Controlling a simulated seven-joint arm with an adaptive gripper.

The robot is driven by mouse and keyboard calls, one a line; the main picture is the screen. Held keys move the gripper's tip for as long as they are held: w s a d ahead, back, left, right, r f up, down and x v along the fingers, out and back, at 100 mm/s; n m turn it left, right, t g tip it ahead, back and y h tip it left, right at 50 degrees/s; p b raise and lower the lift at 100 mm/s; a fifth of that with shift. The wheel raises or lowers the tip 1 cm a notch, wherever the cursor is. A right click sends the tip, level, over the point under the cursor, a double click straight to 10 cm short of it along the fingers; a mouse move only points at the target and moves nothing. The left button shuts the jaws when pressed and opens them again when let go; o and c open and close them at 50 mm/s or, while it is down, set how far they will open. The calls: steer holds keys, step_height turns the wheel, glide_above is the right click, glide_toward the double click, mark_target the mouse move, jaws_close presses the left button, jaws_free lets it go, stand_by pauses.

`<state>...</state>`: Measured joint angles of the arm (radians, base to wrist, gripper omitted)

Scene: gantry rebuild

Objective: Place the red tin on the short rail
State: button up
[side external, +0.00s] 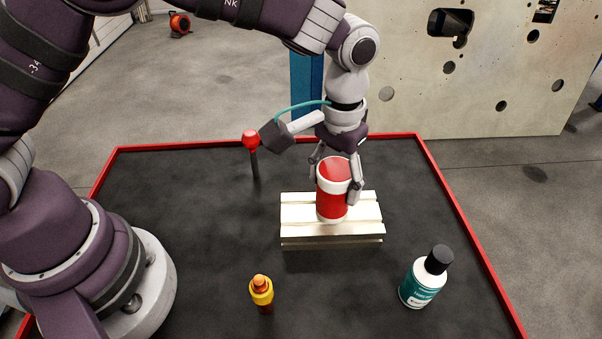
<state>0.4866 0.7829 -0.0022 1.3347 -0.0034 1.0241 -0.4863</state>
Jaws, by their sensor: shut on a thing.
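The red tin (332,196), red with pale bands at top and bottom, is upright in my gripper (337,185). My gripper comes down from above and is shut on the tin, with one finger on each side. The short rail (298,215) is a pale, grooved block lying on the black table top. The tin is over the middle of the rail in the side external view and hides part of it. I cannot tell whether the tin's base touches the rail.
The black table (180,220) has a raised red rim. A red-knobbed black post (252,150) stands behind left of the rail.

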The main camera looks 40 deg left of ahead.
steer(key=shift+f, duration=0.1)
steer(key=o, duration=1.2)
steer(key=shift+o, duration=0.2)
step_height(320, 180, up, 12)
steer(key=s+a+r+t, duration=0.25)
steer(key=a+r, duration=0.25)
steer(key=a, duration=0.3)
steer(key=s+a+f+t, duration=0.3)
steer(key=s+a+f, duration=0.1)
steer(key=s+a, duration=0.3)
steer(key=s, duration=0.2)
steer(key=shift+s+f, duration=0.15)
steer(key=shift+s, duration=0.15)
steer(key=shift+a, duration=0.1)
